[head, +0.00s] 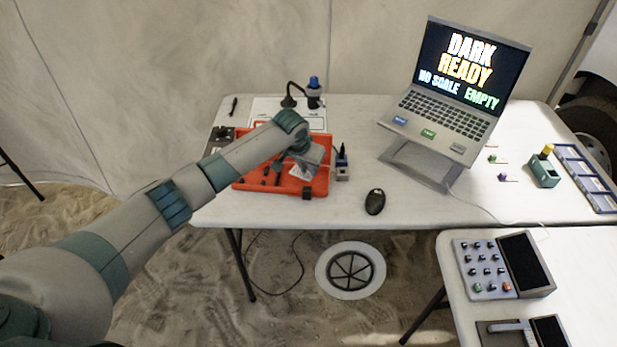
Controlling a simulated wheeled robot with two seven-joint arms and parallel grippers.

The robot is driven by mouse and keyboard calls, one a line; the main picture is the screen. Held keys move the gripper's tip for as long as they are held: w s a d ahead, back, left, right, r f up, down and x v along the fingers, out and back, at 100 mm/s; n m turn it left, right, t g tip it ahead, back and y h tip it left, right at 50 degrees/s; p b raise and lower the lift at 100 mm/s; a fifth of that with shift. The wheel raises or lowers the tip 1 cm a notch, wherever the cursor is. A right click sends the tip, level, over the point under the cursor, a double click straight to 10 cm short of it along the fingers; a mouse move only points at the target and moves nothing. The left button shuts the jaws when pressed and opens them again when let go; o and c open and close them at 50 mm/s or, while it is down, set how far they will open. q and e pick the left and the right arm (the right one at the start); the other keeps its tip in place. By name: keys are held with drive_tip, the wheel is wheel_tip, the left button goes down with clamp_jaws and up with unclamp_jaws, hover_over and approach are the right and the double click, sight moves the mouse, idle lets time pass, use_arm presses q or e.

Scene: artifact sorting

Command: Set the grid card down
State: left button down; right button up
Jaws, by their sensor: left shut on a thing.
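My left arm reaches in from the left, and my left gripper (303,156) is over the right part of the orange-red tray (250,184) on the far table. It is shut on a small pale flat piece (316,153), which looks like the grid card. Its grid marks are too small to make out, and my wrist hides part of it. I cannot tell whether the card touches the tray. My right gripper is not in view.
Small dark tools lie in the tray. A small dark-and-blue device (342,163) stands just right of it. A white sheet (266,108) lies behind. A black mouse (375,201) and a laptop on a stand (455,90) are to the right. The table front is mostly clear.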

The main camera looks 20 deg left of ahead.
sight(308, 177)
use_arm(q)
drive_tip(key=shift+f, duration=0.1)
drive_tip(key=shift+f+p, duration=0.55)
drive_tip(key=shift+f, duration=1.35)
drive_tip(key=shift+f, duration=0.1)
drive_tip(key=c, duration=1.7)
unclamp_jaws()
drive_tip(key=shift+o, duration=0.2)
drive_tip(key=shift+r, duration=0.2)
drive_tip(key=b+v, duration=0.1)
drive_tip(key=v, duration=1.1)
drive_tip(key=shift+f, duration=0.1)
